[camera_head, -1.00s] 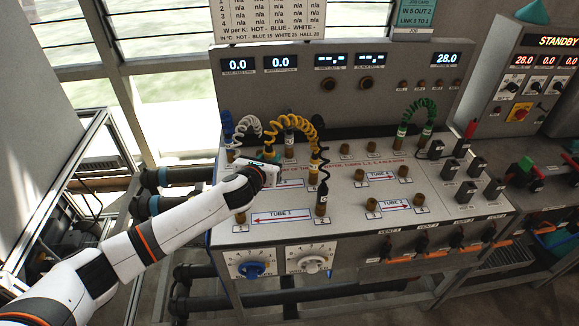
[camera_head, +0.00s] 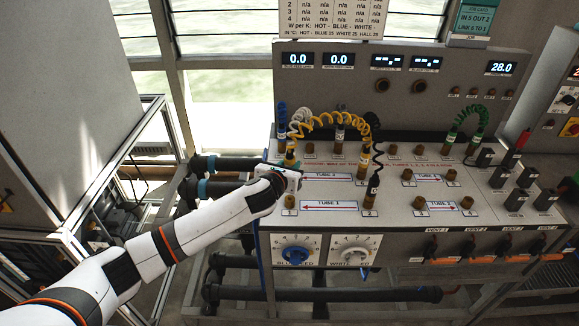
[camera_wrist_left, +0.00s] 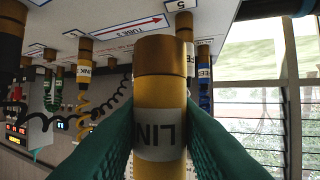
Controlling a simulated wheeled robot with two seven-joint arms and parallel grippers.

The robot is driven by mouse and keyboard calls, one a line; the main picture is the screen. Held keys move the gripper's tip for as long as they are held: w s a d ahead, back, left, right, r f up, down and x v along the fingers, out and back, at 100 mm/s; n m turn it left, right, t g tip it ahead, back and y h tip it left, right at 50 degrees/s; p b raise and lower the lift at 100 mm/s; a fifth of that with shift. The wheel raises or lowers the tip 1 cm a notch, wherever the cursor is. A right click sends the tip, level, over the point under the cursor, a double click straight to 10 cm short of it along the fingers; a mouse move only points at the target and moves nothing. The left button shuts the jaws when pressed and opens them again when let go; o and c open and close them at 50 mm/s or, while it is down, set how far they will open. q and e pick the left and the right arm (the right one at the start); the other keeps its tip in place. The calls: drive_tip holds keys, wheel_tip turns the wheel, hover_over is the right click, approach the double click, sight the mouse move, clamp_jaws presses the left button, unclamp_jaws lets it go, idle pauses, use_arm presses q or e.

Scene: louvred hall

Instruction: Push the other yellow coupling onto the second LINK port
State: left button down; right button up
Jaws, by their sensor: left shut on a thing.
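My left gripper (camera_head: 288,177) is shut on a yellow coupling (camera_wrist_left: 158,168) with a white LINK band. Green fingers (camera_wrist_left: 205,138) press on both its sides in the left wrist view. A brass collar (camera_wrist_left: 164,58) lines up directly against the coupling's end; I cannot tell how far the coupling is seated. The other yellow LINK coupling (camera_wrist_left: 84,72) sits on a brass port, with a yellow coiled hose (camera_head: 330,117) attached. My right gripper is not visible.
Blue (camera_wrist_left: 204,75) and white-banded couplings stand close behind the held one. A black coupling (camera_head: 373,184) stands at TUBE 1's right end. Two dials (camera_head: 295,254) are on the bench front.

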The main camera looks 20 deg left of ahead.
use_arm(q)
wheel_tip(320, 180, down, 4)
drive_tip(key=b, duration=0.4)
drive_tip(key=shift+f, duration=0.25)
drive_tip(key=shift+r+p, duration=0.4)
drive_tip(key=shift+p, duration=0.05)
drive_tip(key=shift+f, duration=0.35)
drive_tip(key=shift+f+p, duration=0.15)
drive_tip(key=shift+p, duration=0.15)
drive_tip(key=shift+f, duration=0.15)
